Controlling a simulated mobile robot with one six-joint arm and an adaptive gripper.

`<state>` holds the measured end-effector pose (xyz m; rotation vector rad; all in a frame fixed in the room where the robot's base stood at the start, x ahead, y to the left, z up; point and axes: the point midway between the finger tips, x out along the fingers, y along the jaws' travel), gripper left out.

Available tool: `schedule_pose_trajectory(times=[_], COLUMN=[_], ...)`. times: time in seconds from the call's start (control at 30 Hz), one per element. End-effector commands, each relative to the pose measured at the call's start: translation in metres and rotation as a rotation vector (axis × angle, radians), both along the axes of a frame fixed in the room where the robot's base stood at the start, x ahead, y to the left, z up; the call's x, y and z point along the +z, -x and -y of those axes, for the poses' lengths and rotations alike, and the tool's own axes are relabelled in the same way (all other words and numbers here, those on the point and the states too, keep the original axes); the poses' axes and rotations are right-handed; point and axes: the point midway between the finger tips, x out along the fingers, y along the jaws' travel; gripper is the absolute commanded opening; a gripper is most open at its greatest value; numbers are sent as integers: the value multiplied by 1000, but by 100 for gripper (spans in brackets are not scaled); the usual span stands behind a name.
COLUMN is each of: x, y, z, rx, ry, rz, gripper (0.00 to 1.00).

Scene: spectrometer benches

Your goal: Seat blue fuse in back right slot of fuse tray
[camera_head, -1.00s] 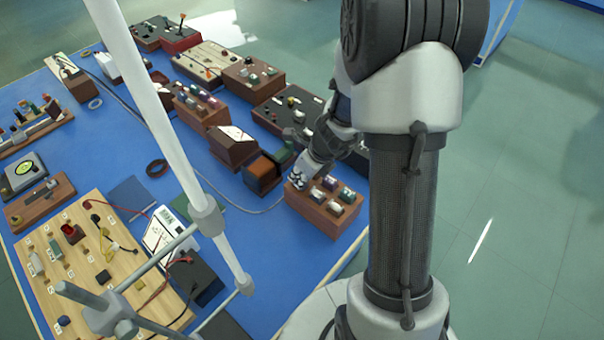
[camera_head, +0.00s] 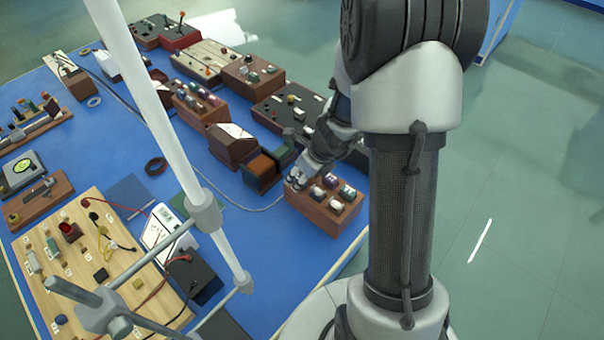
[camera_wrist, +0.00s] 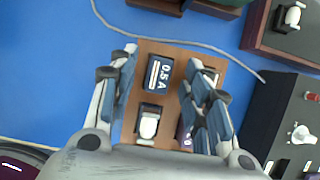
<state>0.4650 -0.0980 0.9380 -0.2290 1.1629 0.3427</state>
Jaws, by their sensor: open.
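The brown wooden fuse tray (camera_head: 335,228) stands at the table's right edge in the head view and shows between my fingers in the wrist view (camera_wrist: 178,50). A dark blue fuse (camera_wrist: 159,74) marked "0.5 A" is at the tray's far end in the wrist view. It lies between my fingers with gaps on both sides. Whether it is fully down in its slot is unclear. My gripper (camera_wrist: 162,62) is open, with one finger on each side of the tray's middle. In the head view my gripper (camera_head: 299,179) is over the tray's back left corner, hiding part of it.
Other fuses sit in the tray, one with a white top (camera_wrist: 148,125) nearest my palm. A black panel (camera_head: 292,112) stands behind the tray, and an orange-brown box (camera_head: 261,174) stands to its left. A grey cable (camera_head: 250,207) crosses bare blue table.

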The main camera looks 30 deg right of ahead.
Motion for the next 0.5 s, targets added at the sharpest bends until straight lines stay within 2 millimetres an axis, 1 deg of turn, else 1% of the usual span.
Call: schedule_pose_trajectory(times=[0.17, 0.27, 0.37, 0.47, 0.5], x=[0, 3, 13, 28, 36], y=[0, 1, 4, 9, 11], z=[0, 1, 2, 5, 6], rx=[0, 1, 1, 0, 1], ry=[0, 0, 1, 3, 3], rz=[0, 1, 4, 4, 8], gripper=[45, 45, 45, 45, 45])
